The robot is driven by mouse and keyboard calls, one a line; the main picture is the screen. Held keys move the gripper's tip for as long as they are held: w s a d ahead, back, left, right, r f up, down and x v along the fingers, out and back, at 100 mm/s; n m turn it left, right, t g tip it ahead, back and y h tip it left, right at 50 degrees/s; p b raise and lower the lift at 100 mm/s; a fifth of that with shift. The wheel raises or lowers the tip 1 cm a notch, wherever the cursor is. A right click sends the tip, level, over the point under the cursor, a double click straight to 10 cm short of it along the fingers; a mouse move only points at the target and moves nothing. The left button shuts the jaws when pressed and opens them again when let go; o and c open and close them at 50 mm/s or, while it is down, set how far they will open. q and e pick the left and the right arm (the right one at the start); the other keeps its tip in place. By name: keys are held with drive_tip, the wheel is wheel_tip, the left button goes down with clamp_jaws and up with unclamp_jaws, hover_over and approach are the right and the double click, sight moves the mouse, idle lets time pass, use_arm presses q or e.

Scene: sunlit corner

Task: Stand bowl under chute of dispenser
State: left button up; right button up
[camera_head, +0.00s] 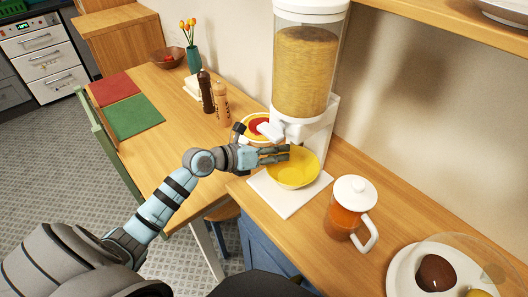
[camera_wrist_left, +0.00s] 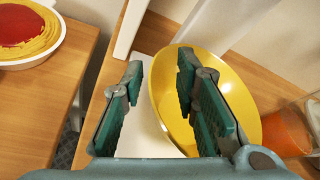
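The yellow bowl (camera_head: 294,172) is on the white base plate (camera_head: 287,200) of the dispenser (camera_head: 305,75), below its white chute (camera_head: 270,132). It looks upright in the head view; its underside is hidden. I see no clear gap-free grip on the wall. My right gripper is not in view.
A glass jug (camera_head: 348,210) with orange drink and a plate (camera_head: 405,275) under a clear dome stand to the right. A white bowl with red and yellow food (camera_head: 258,124), two mills (camera_head: 215,100) and a vase (camera_head: 193,58) stand on the left table.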

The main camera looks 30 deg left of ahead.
use_arm(q)
drive_tip(key=p+v, duration=0.2)
drive_tip(key=v, duration=0.9)
drive_tip(key=shift+s+a+p, duration=0.15)
drive_tip(key=shift+s+p, duration=0.1)
drive_tip(key=shift+p, duration=0.05)
drive_tip(key=shift+a, duration=0.1)
